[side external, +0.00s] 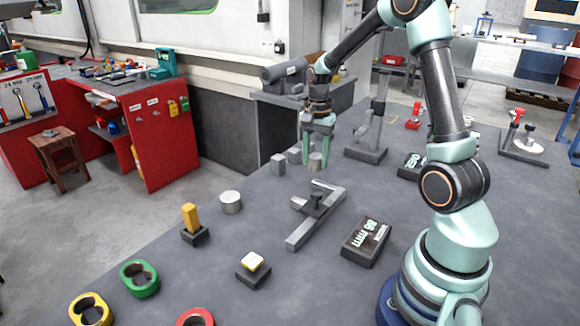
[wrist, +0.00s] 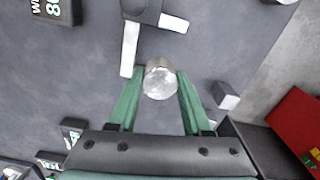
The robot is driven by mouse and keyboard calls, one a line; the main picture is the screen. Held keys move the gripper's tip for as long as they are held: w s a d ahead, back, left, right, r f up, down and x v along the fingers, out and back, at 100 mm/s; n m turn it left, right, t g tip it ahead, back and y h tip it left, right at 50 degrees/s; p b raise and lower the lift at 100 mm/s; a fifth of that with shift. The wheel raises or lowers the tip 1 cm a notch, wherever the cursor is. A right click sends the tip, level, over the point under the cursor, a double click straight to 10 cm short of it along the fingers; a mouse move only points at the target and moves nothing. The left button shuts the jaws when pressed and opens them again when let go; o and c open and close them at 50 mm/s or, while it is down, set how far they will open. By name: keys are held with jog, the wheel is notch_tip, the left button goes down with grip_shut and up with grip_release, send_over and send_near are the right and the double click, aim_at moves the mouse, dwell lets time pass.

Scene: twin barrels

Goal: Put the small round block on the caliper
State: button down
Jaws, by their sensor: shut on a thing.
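The small round block (side external: 315,162) is a short grey metal cylinder. My gripper (side external: 318,157) points down with its green fingers shut on it. In the wrist view the round block (wrist: 160,80) sits between the tips of my gripper (wrist: 161,77), its shiny round face toward the camera. I cannot tell whether it touches the table. The caliper (side external: 300,233) lies on the table nearer the side camera, a grey bar with a crosswise jaw and a dark slider. Part of the caliper (wrist: 130,50) shows just beyond the block in the wrist view.
A wider round block (side external: 231,203) stands left of the caliper. A yellow peg on a dark base (side external: 192,224) and a dark "86 mm" box (side external: 367,242) are nearby. A small grey block (side external: 278,164) stands left of my gripper. Clear table lies between gripper and caliper.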

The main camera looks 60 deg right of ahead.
notch_tip(320, 180, down, 10)
jog(key=shift+f, duration=0.1)
dwell(0.4)
jog(key=shift+c, duration=1.7)
grip_release()
jog(key=shift+f, duration=0.1)
notch_tip(320, 180, up, 12)
jog(key=shift+r, duration=0.15)
jog(key=s+a+r+n+t, duration=0.2)
jog(key=s+a+r+n, duration=0.2)
jog(key=a+r+n, duration=0.2)
jog(key=s+a+r+n+t, duration=0.3)
jog(key=a+r+n, duration=0.3)
jog(key=a+n, duration=0.4)
jog(key=shift+s+a+t, duration=0.3)
jog(key=shift+s+a, duration=0.2)
jog(key=shift+a, duration=1.3)
